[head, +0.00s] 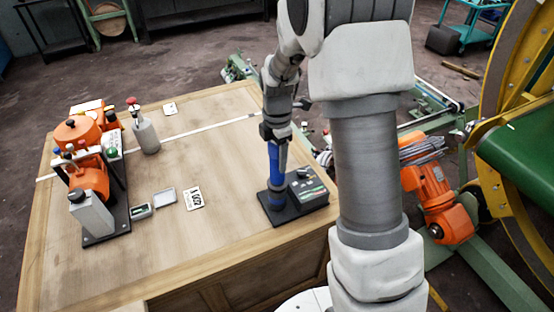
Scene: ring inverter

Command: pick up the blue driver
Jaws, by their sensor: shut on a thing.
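The blue driver (276,165) stands upright at the right side of the wooden table. Its lower end meets a black base (288,216) that also carries a dark box with a small panel. My gripper (275,136) is above it, shut on the driver's upper part. My arm comes down from above, and the fingers are small and partly hidden in this view. I cannot tell whether the driver's lower end is still seated in the base or just clear of it.
An orange device on a black plate (118,215) stands at the table's left. The table's (215,255) front middle is clear. An orange machine (435,190) is beyond its right edge.

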